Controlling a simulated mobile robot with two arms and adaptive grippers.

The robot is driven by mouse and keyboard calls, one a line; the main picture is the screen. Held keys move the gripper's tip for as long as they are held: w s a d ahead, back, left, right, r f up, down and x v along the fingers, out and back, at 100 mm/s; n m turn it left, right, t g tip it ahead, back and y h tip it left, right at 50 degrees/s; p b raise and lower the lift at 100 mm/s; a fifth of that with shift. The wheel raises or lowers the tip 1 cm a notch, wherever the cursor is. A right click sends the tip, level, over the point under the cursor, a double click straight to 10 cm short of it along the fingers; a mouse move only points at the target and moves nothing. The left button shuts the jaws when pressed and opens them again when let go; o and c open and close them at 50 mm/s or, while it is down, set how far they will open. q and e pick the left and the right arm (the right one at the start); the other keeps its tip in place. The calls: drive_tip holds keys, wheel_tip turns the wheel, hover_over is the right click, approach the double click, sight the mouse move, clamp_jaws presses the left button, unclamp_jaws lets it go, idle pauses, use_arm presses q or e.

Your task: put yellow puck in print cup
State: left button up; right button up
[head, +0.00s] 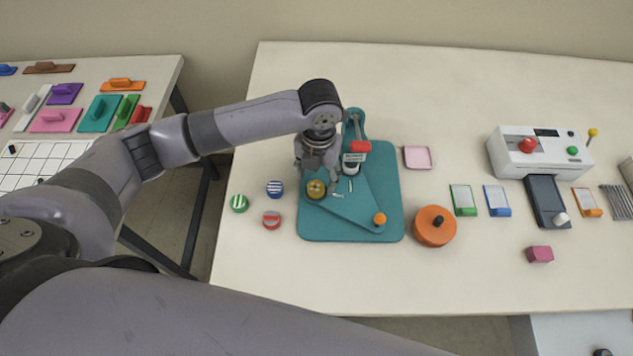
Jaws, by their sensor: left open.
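The yellow puck (316,190) sits on the left side of a teal printing stand (318,228). My left gripper (318,178) is open, pointing down right over the puck, with its fingers close around it; whether they touch it is too small to tell. A small white and dark cup-like part (353,168) stands under the stand's red-tipped arm (358,146), just right of my gripper. I cannot tell for sure whether this is the print cup. My right gripper is not in view.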

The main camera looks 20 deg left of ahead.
sight(318, 186)
use_arm(q)
wheel_tip(318, 186, up, 8)
drive_tip(key=b, duration=0.1)
drive_tip(key=shift+r, duration=0.25)
drive_tip(key=shift+w+d, duration=0.1)
